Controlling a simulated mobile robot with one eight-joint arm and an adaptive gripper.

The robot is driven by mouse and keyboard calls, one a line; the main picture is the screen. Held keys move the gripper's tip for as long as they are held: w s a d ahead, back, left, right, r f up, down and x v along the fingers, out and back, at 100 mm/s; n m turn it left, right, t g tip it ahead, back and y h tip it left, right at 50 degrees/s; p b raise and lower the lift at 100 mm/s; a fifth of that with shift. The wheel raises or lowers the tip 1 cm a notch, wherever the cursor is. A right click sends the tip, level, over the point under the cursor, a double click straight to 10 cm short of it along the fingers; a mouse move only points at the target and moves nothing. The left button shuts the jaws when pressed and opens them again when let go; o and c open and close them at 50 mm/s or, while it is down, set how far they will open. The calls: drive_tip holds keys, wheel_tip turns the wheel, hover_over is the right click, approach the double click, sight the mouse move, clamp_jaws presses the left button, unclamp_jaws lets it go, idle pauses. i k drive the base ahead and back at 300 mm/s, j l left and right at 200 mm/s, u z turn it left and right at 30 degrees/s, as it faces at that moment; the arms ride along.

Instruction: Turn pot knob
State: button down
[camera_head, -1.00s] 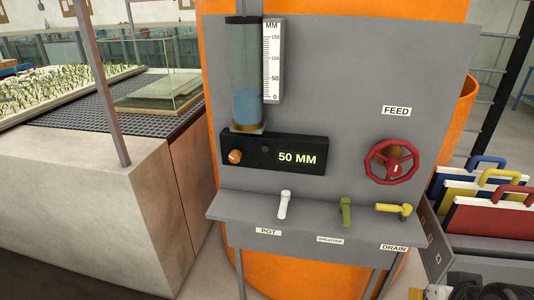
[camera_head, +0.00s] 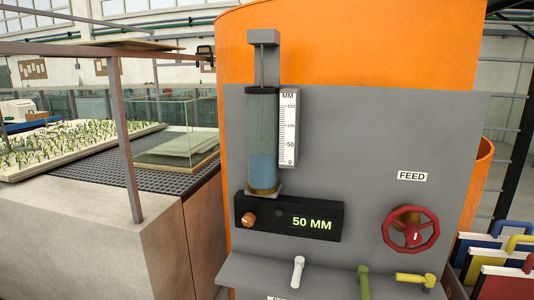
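A grey panel (camera_head: 345,150) stands in front of an orange tank. A white lever-like handle (camera_head: 298,270) sits on its lower ledge, upright and slightly tilted, with a label cut off by the bottom edge just below it. A small orange-brown knob (camera_head: 249,220) is on the left of the black display box (camera_head: 290,218), which reads 50 MM. A clear cylinder (camera_head: 263,140) with blue liquid stands above the box, beside a white MM scale (camera_head: 288,128). My gripper is not in view.
A red handwheel (camera_head: 411,230) is under the FEED label (camera_head: 412,176). A green handle (camera_head: 364,283) and a yellow handle (camera_head: 415,280) are on the ledge (camera_head: 330,278). The orange tank (camera_head: 400,40) rises behind. Coloured cases (camera_head: 500,270) stand at right, a concrete block (camera_head: 80,240) at left.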

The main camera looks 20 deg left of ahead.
sight(249, 219)
drive_tip(key=i+u, duration=0.15)
drive_tip(key=u, duration=0.25)
drive_tip(key=i+l+u, duration=0.1)
drive_tip(key=u, duration=0.3)
